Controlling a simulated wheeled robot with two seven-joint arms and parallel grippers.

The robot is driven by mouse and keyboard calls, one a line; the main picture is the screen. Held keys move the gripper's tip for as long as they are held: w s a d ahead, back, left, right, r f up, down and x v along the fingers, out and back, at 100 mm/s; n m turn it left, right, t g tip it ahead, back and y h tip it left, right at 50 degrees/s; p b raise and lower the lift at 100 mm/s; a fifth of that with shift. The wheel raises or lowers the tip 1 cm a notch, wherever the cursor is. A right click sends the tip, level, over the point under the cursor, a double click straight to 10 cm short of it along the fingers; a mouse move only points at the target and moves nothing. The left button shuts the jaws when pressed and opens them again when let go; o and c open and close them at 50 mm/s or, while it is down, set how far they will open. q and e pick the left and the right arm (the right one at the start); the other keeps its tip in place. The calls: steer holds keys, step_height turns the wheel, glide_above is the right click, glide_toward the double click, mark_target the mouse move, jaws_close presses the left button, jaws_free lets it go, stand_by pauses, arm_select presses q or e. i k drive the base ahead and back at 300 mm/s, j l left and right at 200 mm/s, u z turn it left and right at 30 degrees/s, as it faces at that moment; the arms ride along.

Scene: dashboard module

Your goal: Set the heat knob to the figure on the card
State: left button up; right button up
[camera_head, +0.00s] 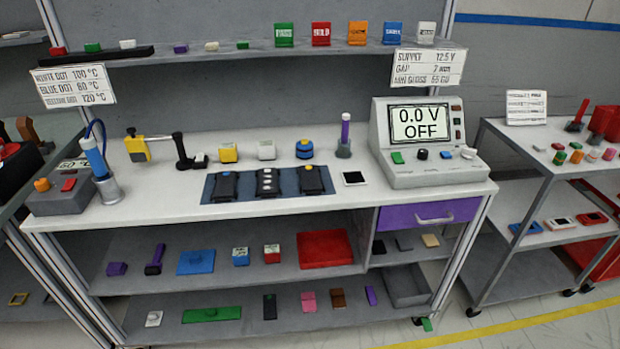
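A grey heat station (60,203) stands at the left end of the workbench. On its top are a small orange knob (41,184), which looks like the heat knob, and a red switch (68,185). The knob's pointer is too small to read. A small white plate (73,163) behind the station shows a partly hidden figure, perhaps 60. A white card (73,86) at the upper left lists dot colours: white 100 °C, blue apparently 60 °C, and a blurred third line 120 °C. Neither of my grippers is in view.
A blue-handled tool (93,158) stands in a metal holder beside the station. A supply unit (425,140) reading 0.0 V OFF is at the right. Three dark modules lie on a blue mat (214,182). The bench front (160,205) left of the mat is clear.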

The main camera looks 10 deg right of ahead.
mark_target(41, 185)
steer(key=u, duration=1.25)
